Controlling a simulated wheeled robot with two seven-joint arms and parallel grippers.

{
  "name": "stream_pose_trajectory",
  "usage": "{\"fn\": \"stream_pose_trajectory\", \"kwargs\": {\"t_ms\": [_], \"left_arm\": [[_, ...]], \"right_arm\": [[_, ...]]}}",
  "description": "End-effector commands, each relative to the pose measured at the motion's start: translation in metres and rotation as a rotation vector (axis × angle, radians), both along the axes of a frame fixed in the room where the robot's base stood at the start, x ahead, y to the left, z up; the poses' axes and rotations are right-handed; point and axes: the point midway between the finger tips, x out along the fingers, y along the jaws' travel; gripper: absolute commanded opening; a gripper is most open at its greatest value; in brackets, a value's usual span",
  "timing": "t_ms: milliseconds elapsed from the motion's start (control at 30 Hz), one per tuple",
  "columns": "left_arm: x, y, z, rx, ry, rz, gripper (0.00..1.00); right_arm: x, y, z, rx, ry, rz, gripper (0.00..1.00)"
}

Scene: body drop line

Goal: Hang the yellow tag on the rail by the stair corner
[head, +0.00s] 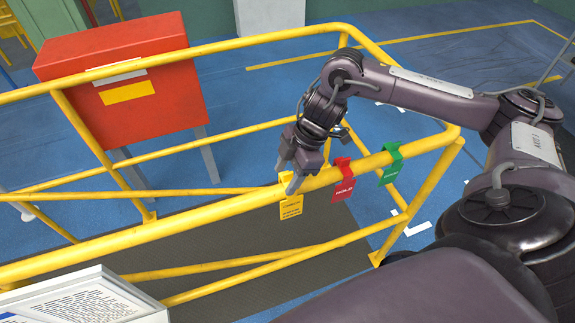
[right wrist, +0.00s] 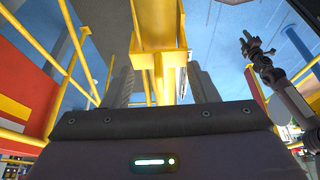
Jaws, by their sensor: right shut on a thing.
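The yellow tag (head: 291,206) hangs upright against the near side of the yellow rail (head: 200,212), left of the red tag. My right gripper (head: 292,182) is shut on its upper part, right at the rail. I cannot tell whether the tag's hook bears on the rail. In the right wrist view, yellow shows between the two dark fingers (right wrist: 160,85); tag and rail are hard to separate there. A small dark arm end, probably my left gripper (right wrist: 254,46), shows at the upper right of that view, too small to read its jaws.
A red tag (head: 344,182) and a green tag (head: 391,166) hang on the same rail to the right, before its bend. A red cabinet (head: 130,85) stands behind the railing at left. A white sign board (head: 85,298) is at lower left. Rail left of the yellow tag is bare.

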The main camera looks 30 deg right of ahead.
Motion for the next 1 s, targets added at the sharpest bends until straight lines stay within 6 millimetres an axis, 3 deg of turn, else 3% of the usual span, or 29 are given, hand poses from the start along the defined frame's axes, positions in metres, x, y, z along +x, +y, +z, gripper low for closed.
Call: {"fn": "stream_pose_trajectory", "kwargs": {"t_ms": [567,600,800,1000], "left_arm": [[-0.0003,-0.0001,-0.0062,0.0,0.001,0.0,0.36],[-0.0003,-0.0002,-0.0062,0.0,0.001,0.0,0.36],[-0.0004,-0.0002,-0.0062,0.0,0.001,-0.001,0.36],[-0.0004,-0.0003,-0.0062,0.0,0.001,-0.001,0.36]], "right_arm": [[0.0001,0.0,-0.0101,0.0,0.0,0.0,0.2],[0.0001,0.0,-0.0101,0.0,0.0,0.0,0.55],[0.0001,0.0,-0.0101,0.0,0.0,-0.001,0.79],[0.0,-0.0001,-0.0101,0.0,0.0,-0.001,0.79]]}}
